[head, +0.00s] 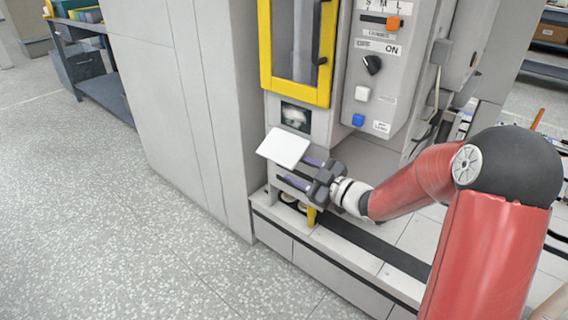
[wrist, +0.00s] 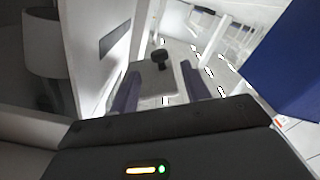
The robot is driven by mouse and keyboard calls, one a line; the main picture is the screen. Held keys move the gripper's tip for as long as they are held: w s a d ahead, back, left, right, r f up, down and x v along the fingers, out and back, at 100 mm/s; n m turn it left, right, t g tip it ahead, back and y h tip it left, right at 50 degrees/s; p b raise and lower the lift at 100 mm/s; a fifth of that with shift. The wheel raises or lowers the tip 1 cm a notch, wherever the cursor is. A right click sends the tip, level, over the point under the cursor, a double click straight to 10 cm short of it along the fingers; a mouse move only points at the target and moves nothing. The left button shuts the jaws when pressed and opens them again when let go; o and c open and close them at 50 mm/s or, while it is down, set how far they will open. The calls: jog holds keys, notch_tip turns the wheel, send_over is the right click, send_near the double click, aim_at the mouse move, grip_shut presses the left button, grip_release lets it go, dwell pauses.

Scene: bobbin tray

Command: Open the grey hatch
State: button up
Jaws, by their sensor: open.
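The light grey hatch (head: 284,147) shows in the head view as a flat panel jutting out at a tilt from the machine front, below the small picture label. My gripper (head: 294,171) is just below and right of it, with its purple fingers pointing left. In the wrist view my gripper (wrist: 160,85) is open, and a pale grey panel with a black knob (wrist: 159,57) shows beyond and between the fingers. The knob is apart from both fingers. I cannot tell whether a finger touches the hatch, and the opening behind it is partly hidden.
Above is a yellow-framed window (head: 328,60). To its right is a control panel (head: 385,75) with a slider, a black dial and buttons. A ledge with a dark strip (head: 350,252) runs below. A tall grey cabinet (head: 190,100) stands left; the floor in front is clear.

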aim_at(287, 164)
jog(key=shift+x, duration=2.35)
jog(key=shift+c, duration=0.4)
grip_shut()
